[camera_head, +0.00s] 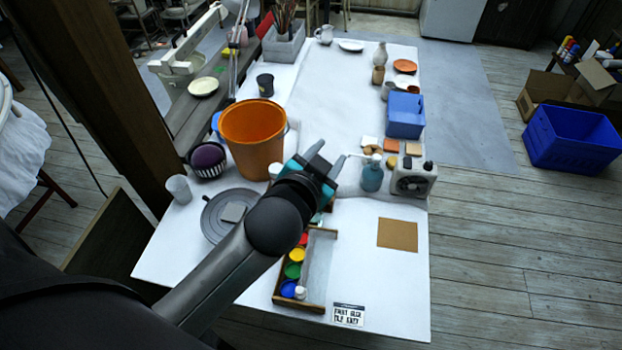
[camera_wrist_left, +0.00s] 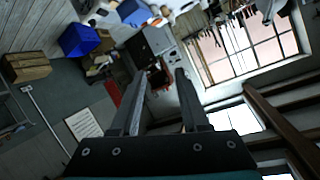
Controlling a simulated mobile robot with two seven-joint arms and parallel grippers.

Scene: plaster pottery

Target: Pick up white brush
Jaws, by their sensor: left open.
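I cannot make out a distinct white brush in either view. A bunch of dark, reddish long-handled tools (camera_head: 284,16), perhaps brushes, stands in a grey box (camera_head: 284,47) at the far left of the table. My left gripper (camera_head: 326,158) is open above the middle of the table, between the orange bucket (camera_head: 252,140) and the teal bottle (camera_head: 371,176). In the left wrist view its open fingers (camera_wrist_left: 161,74) point out at the room, with nothing between them. My left arm hides part of the table and paint tray. My right gripper is not in view.
A wooden tray (camera_head: 320,270) with paint pots lies in front, near a brown square (camera_head: 397,234). A grey turntable (camera_head: 226,215) is at left. A blue bin (camera_head: 405,116) and a grey device (camera_head: 413,178) stand along the right edge. The table's far middle is clear.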

